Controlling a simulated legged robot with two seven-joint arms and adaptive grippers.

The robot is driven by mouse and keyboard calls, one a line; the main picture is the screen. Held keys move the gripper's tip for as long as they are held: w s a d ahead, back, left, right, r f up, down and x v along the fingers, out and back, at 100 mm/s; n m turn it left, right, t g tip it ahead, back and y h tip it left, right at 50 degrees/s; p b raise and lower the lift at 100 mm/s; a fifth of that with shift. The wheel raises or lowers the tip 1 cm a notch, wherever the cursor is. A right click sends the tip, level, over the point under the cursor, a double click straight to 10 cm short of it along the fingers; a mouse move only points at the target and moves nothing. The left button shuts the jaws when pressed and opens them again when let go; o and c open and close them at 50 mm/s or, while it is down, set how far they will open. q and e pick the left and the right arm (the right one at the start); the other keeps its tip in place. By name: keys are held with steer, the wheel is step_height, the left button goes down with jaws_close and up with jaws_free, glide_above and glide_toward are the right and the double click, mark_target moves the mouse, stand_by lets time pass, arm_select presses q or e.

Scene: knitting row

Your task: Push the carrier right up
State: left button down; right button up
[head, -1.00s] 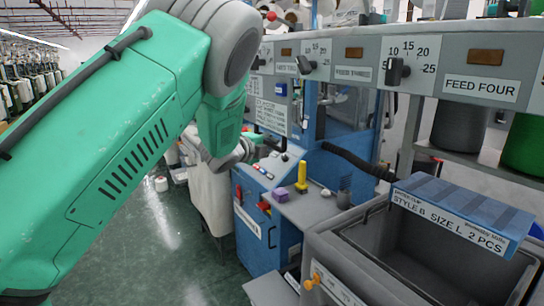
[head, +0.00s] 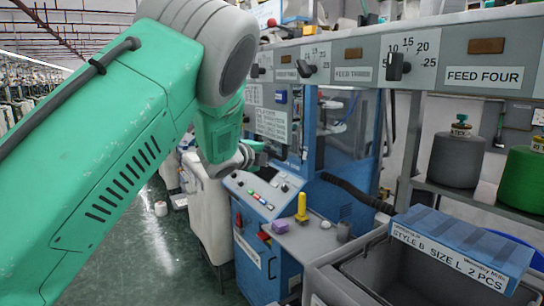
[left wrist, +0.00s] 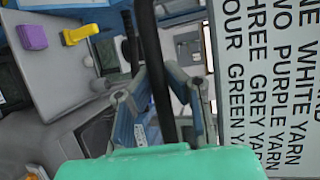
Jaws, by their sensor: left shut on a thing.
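My left gripper (head: 246,158) is in front of the blue knitting machine (head: 345,130), above its control panel (head: 262,192). Its fingers are small and partly hidden by my arm in the head view. In the left wrist view the gripper (left wrist: 168,95) has its two fingers on either side of a dark upright bar (left wrist: 152,45), shut on it. I cannot tell whether this bar belongs to the carrier. I cannot make out the carrier clearly in either view. My right gripper is not in view.
A yellow handle (head: 301,207) and a purple block (head: 280,226) are on the machine's side shelf. A grey bin (head: 345,275) with a blue box (head: 462,248) on its rim stands at front right. Grey (head: 457,160) and green (head: 522,180) yarn cones stand behind. Green floor is open at left.

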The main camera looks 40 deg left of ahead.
arm_select(q)
steer(key=shift+a+r, duration=0.15)
steer(key=c, duration=1.8)
jaws_free()
steer(key=shift+s, duration=0.1)
steer(key=shift+s+r, duration=0.1)
steer(key=shift+s, duration=0.05)
steer(key=shift+s, duration=0.1)
steer(key=s+r, duration=0.2)
steer(key=s, duration=0.9)
steer(key=shift+s, duration=0.25)
steer(key=shift+f, duration=0.1)
